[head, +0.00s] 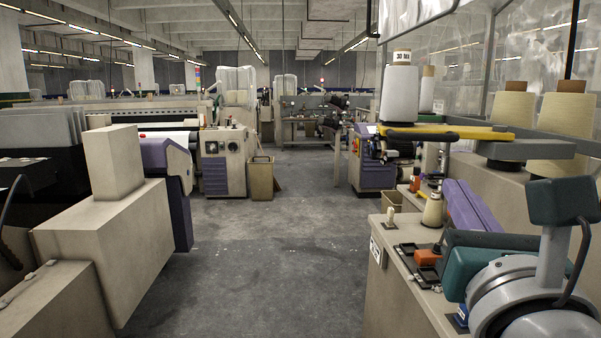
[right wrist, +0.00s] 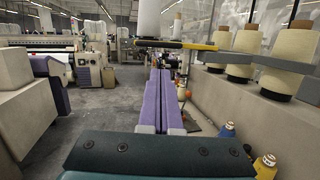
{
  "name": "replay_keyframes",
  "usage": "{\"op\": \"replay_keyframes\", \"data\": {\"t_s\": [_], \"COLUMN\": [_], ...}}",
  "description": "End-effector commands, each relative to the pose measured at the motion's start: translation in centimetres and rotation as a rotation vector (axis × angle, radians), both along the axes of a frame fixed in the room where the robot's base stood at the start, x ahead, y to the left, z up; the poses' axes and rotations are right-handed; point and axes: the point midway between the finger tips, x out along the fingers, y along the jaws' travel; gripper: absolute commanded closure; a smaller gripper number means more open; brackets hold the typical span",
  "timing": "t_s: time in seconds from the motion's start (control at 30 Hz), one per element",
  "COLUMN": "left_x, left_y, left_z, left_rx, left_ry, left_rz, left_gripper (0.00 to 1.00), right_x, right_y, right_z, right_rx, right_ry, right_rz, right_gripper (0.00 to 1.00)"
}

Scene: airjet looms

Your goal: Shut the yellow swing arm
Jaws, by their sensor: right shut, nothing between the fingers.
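The yellow swing arm (head: 452,132) sticks out to the left from a grey bar on the right-hand creel. A white yarn cone (head: 399,95) labelled "30" stands over its outer end. In the right wrist view the yellow swing arm (right wrist: 195,46) crosses ahead, above and beyond the fingertips. My right gripper (head: 458,190) has purple fingers, shut together and empty, below and nearer than the arm. Its fingers (right wrist: 159,75) point straight ahead in the right wrist view, apart from the arm. My left gripper is out of view.
Large cream cones (head: 566,113) stand on the creel at right, over a beige cabinet. Small cones and an orange-topped device (head: 427,258) sit on the ledge below. A beige loom body (head: 110,230) is at left. The grey aisle floor (head: 240,250) between is clear.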

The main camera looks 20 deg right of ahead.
Motion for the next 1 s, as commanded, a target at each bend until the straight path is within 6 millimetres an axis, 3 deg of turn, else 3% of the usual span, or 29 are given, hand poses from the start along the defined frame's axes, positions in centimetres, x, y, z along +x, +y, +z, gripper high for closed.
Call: {"op": "replay_keyframes", "data": {"t_s": [0.23, 0.7, 1.0], "left_x": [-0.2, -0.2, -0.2], "left_y": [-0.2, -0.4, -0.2], "left_z": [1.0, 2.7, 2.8], "left_rx": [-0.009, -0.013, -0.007], "left_ry": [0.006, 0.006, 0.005], "left_rz": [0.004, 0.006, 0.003], "left_gripper": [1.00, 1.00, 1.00], "right_x": [2.3, 10.5, 12.2], "right_y": [-1.0, -5.2, -6.1], "right_z": [1.1, 2.7, 2.9], "right_rx": [-0.034, -0.028, -0.026], "right_ry": [0.002, 0.002, 0.003], "right_rz": [0.000, -0.001, 0.000], "right_gripper": [1.00, 1.00, 1.00]}}
